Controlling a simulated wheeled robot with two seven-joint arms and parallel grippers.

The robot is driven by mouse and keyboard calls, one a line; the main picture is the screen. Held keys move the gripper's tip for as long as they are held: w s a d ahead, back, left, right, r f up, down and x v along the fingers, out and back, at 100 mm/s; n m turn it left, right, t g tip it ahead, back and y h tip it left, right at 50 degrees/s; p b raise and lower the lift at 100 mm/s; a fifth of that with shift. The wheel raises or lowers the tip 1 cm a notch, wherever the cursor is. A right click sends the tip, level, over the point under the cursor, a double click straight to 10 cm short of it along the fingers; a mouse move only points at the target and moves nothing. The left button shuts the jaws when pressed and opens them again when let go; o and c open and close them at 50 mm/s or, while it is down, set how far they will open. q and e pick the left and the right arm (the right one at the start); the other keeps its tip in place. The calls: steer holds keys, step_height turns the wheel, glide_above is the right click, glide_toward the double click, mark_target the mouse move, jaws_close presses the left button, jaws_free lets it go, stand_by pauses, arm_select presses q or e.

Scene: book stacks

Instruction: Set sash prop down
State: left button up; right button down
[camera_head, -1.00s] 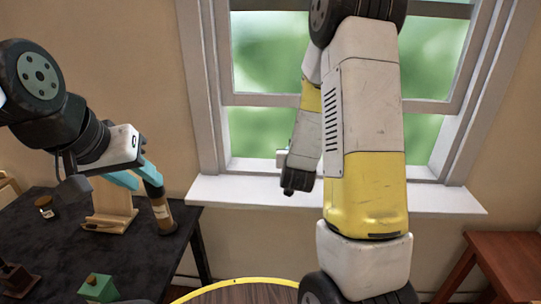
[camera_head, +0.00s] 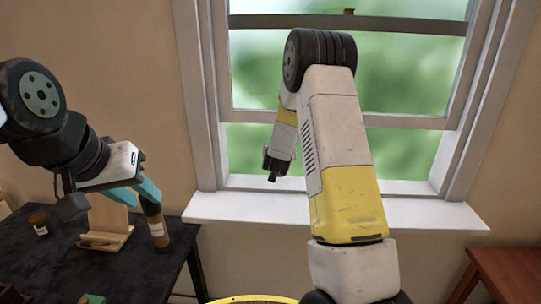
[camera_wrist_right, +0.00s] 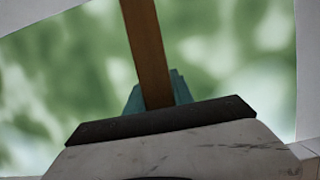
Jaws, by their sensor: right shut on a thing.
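The sash prop, a brown wooden stick, shows in the right wrist view (camera_wrist_right: 148,50). It rises between the teal fingers of my right gripper (camera_wrist_right: 158,92), which is shut on it. Green window panes are behind it. The stick's upper end is out of that frame. In the head view my right gripper is hidden and my right arm stands in front of the window (camera_head: 240,160). My left gripper (camera_head: 134,190) is above the dark table (camera_head: 55,265) with its teal fingers apart. A brown upright thing with a pale band (camera_head: 157,228) is close beside one finger.
A wooden stand (camera_head: 108,237) and a small brown jar (camera_head: 39,222) are on the dark table. The white window sill (camera_head: 230,208) looks bare where visible. A reddish wooden table (camera_head: 508,270) is at the right, and a yellow-rimmed round top (camera_head: 250,299) is at the bottom.

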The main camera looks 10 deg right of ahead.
steer(key=shift+f, duration=1.7)
steer(key=shift+f, duration=0.2)
steer(key=c, duration=1.1)
jaws_free()
